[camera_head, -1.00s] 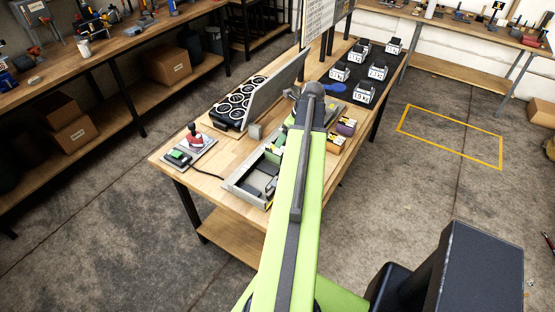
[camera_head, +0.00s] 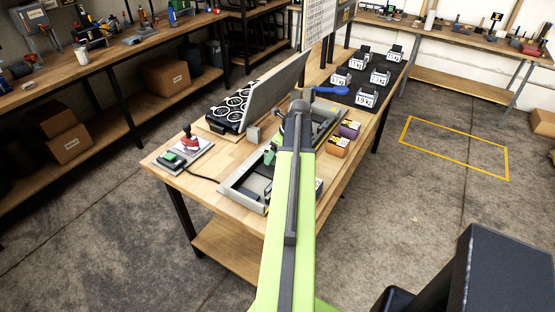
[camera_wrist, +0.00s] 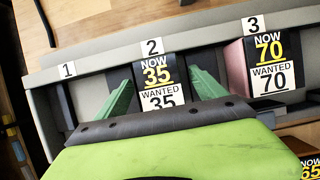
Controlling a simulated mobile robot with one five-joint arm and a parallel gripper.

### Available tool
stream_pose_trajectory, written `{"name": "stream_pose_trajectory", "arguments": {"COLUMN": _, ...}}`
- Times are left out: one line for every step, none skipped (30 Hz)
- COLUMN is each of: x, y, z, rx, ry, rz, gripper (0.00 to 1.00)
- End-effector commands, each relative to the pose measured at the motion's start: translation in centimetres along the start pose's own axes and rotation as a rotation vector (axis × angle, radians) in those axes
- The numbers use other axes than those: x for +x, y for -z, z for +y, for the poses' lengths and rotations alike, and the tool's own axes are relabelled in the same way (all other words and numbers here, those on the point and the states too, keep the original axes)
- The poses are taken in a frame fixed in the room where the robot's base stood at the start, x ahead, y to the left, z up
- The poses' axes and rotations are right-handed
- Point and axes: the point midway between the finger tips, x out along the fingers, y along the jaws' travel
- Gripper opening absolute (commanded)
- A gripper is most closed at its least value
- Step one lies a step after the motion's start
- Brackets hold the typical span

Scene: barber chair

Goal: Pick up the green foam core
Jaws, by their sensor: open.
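In the wrist view my gripper (camera_wrist: 162,78) is open, with one green finger on each side of a block (camera_wrist: 158,72) in slot 2 of a grey tray (camera_wrist: 110,58). The block's label reads NOW 35, WANTED 35. The label hides most of its face, so I cannot tell whether it is the green foam core. I cannot tell whether the fingers touch it. The tray also shows in the head view (camera_head: 236,190), partly behind my arm. A pink block (camera_wrist: 237,68) labelled 70 sits in slot 3. Slot 1 looks empty.
An orange block (camera_head: 337,146) and a purple block (camera_head: 350,130) stand right of the tray on the wooden bench (camera_head: 207,178). A black case with round gauges (camera_head: 232,108) and a raised panel stand behind.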

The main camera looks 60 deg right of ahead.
Motion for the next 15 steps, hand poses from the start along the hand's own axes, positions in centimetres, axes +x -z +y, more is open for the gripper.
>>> {"name": "stream_pose_trajectory", "arguments": {"x": -0.14, "y": -0.04, "z": 0.00, "rx": 0.000, "ry": 0.000, "rz": 0.000, "gripper": 0.80}}
{"name": "stream_pose_trajectory", "arguments": {"x": -0.14, "y": -0.04, "z": 0.00, "rx": 0.000, "ry": 0.000, "rz": 0.000, "gripper": 0.79}}
{"name": "stream_pose_trajectory", "arguments": {"x": -0.15, "y": -0.04, "z": 0.00, "rx": 0.000, "ry": 0.000, "rz": 0.000, "gripper": 0.73}}
{"name": "stream_pose_trajectory", "arguments": {"x": -0.15, "y": -0.04, "z": 0.01, "rx": 0.000, "ry": 0.000, "rz": 0.000, "gripper": 0.70}}
{"name": "stream_pose_trajectory", "arguments": {"x": -0.15, "y": -0.03, "z": 0.01, "rx": 0.000, "ry": 0.000, "rz": 0.000, "gripper": 0.66}}
{"name": "stream_pose_trajectory", "arguments": {"x": -0.15, "y": -0.03, "z": 0.01, "rx": 0.000, "ry": 0.000, "rz": 0.000, "gripper": 0.60}}
{"name": "stream_pose_trajectory", "arguments": {"x": -0.15, "y": -0.03, "z": 0.01, "rx": 0.000, "ry": 0.000, "rz": 0.000, "gripper": 0.56}}
{"name": "stream_pose_trajectory", "arguments": {"x": -0.15, "y": -0.03, "z": 0.01, "rx": 0.000, "ry": 0.000, "rz": 0.000, "gripper": 0.53}}
{"name": "stream_pose_trajectory", "arguments": {"x": -0.15, "y": -0.03, "z": 0.01, "rx": 0.000, "ry": 0.000, "rz": 0.000, "gripper": 0.47}}
{"name": "stream_pose_trajectory", "arguments": {"x": -0.15, "y": -0.03, "z": 0.01, "rx": 0.000, "ry": 0.000, "rz": 0.000, "gripper": 0.43}}
{"name": "stream_pose_trajectory", "arguments": {"x": -0.15, "y": -0.02, "z": 0.00, "rx": 0.000, "ry": 0.000, "rz": 0.000, "gripper": 0.39}}
{"name": "stream_pose_trajectory", "arguments": {"x": -0.15, "y": -0.03, "z": 0.00, "rx": 0.000, "ry": 0.000, "rz": 0.000, "gripper": 0.34}}
{"name": "stream_pose_trajectory", "arguments": {"x": -0.15, "y": -0.02, "z": 0.00, "rx": 0.000, "ry": 0.000, "rz": 0.000, "gripper": 0.30}}
{"name": "stream_pose_trajectory", "arguments": {"x": -0.15, "y": -0.02, "z": 0.00, "rx": 0.000, "ry": 0.000, "rz": 0.000, "gripper": 0.26}}
{"name": "stream_pose_trajectory", "arguments": {"x": -0.15, "y": -0.02, "z": 0.00, "rx": 0.000, "ry": 0.000, "rz": 0.000, "gripper": 0.21}}
